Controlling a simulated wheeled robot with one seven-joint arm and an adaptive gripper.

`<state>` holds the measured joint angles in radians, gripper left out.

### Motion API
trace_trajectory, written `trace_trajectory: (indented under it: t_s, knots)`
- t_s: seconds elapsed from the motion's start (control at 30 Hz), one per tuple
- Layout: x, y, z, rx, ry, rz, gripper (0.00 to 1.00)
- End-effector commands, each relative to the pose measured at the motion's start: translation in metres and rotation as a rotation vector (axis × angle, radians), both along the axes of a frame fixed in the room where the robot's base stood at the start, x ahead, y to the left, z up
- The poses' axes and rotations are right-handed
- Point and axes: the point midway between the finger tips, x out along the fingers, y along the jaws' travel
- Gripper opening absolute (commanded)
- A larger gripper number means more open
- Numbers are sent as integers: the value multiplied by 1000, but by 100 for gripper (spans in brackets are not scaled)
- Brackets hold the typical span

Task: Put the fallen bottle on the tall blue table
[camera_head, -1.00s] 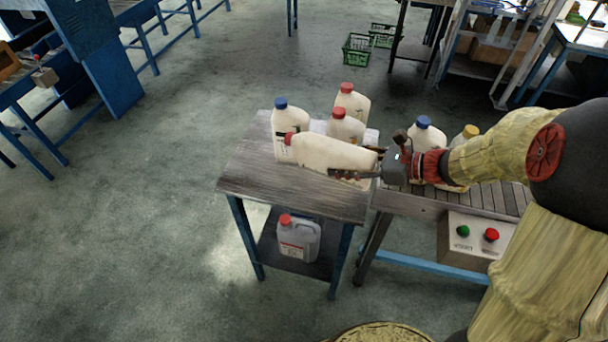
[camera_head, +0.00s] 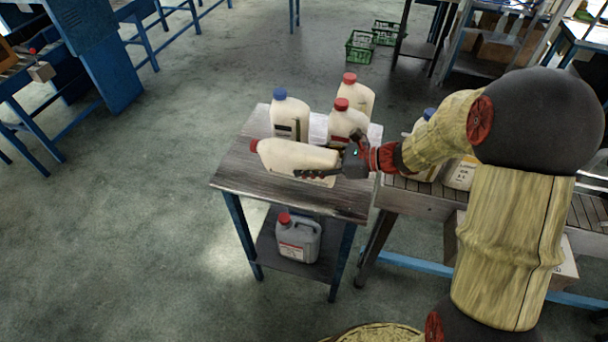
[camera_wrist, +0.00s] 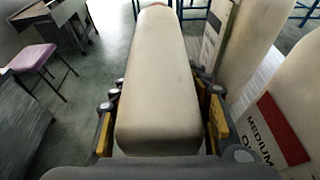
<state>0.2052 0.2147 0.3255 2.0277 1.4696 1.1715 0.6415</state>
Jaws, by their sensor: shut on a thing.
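The fallen bottle (camera_head: 290,156) is white with a red cap. It lies on its side in my gripper (camera_head: 325,172), over the wooden top of the tall blue table (camera_head: 240,172). The cap points left. My gripper is shut around the bottle's base end. In the wrist view the bottle (camera_wrist: 158,85) runs lengthwise away from me between the fingers (camera_wrist: 160,118). I cannot tell whether its underside touches the tabletop.
An upright blue-capped bottle (camera_head: 291,113) and two upright red-capped bottles (camera_head: 346,122) (camera_head: 357,95) stand close behind on the table. A grey jug (camera_head: 298,240) sits on the lower shelf. A conveyor (camera_head: 420,200) with more bottles adjoins at right. The tabletop's front left is clear.

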Motion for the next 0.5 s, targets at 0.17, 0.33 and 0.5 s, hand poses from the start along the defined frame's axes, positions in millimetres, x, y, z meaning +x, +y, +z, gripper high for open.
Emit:
trace_trajectory:
  t_s: [0.17,0.33,0.5]
  knots:
    - [5,5,-8,0,-1,-1,21]
    - [8,10,-30,-1,1,0,21]
    - [8,10,-47,-1,0,-1,21]
